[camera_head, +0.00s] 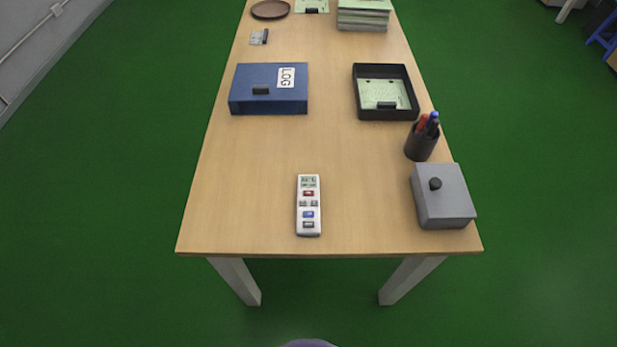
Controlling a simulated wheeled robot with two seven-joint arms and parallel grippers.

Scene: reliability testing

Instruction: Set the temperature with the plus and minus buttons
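A white remote control (309,222) lies flat near the front edge of the wooden table, with its long side pointing away from me. It has a small grey display (308,181) at its far end. Below that are a red button (308,193), a row of small grey buttons (308,203), a blue button (308,214) and a dark grey button (308,224). The marks on the buttons and the display reading are too small to tell. Neither of my grippers shows in the head view.
The table (260,205) is clear around the remote. A grey box with a black knob (445,205) stands right, with a pen cup (420,146) behind it. A blue LOG binder (268,100) and a black tray (385,115) lie farther back. Paper stacks (363,16) and a brown plate (270,9) are at the far end.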

